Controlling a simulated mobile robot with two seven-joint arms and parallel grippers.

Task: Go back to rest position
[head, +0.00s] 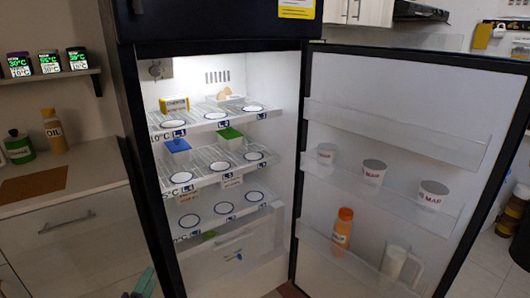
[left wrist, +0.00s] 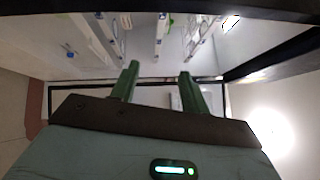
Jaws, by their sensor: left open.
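My left gripper (head: 140,286) shows only in part at the bottom edge of the head view, low in front of the fridge and beside the counter. In the left wrist view its two green fingers (left wrist: 157,84) stand apart with nothing between them. The open fridge (head: 218,165) lies beyond it, with lit shelves that look turned on their side in the wrist view. My right gripper is in neither view.
The fridge door (head: 395,130) stands wide open to the right, with jars and an orange-capped bottle (head: 342,232) in its racks. Shelves hold a blue-lidded container (head: 177,148) and a green-lidded one (head: 230,138). A counter (head: 85,180) with an oil bottle (head: 54,132) stands left.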

